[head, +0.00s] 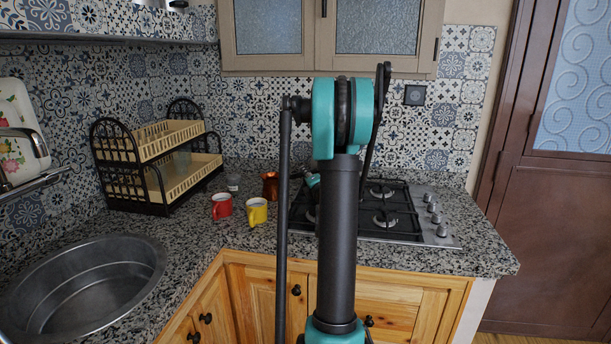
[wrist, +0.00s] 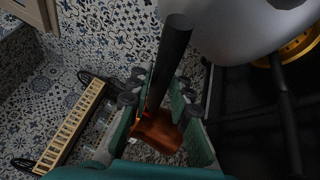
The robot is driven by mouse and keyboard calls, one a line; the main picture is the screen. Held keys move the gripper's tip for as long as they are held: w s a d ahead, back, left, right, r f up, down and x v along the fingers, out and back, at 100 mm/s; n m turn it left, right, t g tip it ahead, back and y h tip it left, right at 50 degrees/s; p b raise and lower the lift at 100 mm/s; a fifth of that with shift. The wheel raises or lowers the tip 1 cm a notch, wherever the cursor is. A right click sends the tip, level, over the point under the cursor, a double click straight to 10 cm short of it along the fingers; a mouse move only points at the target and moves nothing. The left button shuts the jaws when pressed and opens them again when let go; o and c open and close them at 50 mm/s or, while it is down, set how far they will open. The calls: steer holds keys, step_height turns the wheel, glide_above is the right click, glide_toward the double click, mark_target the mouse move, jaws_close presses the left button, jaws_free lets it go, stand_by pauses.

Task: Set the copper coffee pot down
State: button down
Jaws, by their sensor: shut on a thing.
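The copper coffee pot (head: 270,184) shows at the back of the counter, left of the stove and partly behind the yellow mug. In the wrist view the copper pot (wrist: 157,133) is between and beyond my fingers, with its long dark handle (wrist: 172,58) rising toward the camera. My gripper (wrist: 160,104) is shut on the handle. In the head view my arm hides most of my gripper (head: 311,181). I cannot tell whether the pot's base touches the counter.
A red mug (head: 221,206) and a yellow mug (head: 257,212) stand close in front of the pot. A glass (head: 233,183) stands behind them. A dish rack (head: 160,160) is to the left, the gas stove (head: 400,212) to the right. The sink (head: 85,285) is front left.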

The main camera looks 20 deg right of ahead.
steer(key=shift+f, duration=0.1)
steer(key=c, duration=1.4)
jaws_free()
steer(key=shift+s+a+f, duration=0.1)
steer(key=shift+s+a, duration=0.1)
steer(key=shift+s, duration=2.3)
steer(key=shift+s+a, duration=0.15)
steer(key=shift+s, duration=2.35)
steer(key=shift+s, duration=0.1)
steer(key=shift+s+a+r, duration=0.1)
steer(key=shift+s+r, duration=0.4)
steer(key=shift+s, duration=0.3)
steer(key=shift+s+r, duration=0.5)
steer(key=shift+s, duration=0.3)
steer(key=shift+s+a+r, duration=0.1)
steer(key=shift+s+r, duration=0.4)
steer(key=shift+s, duration=0.3)
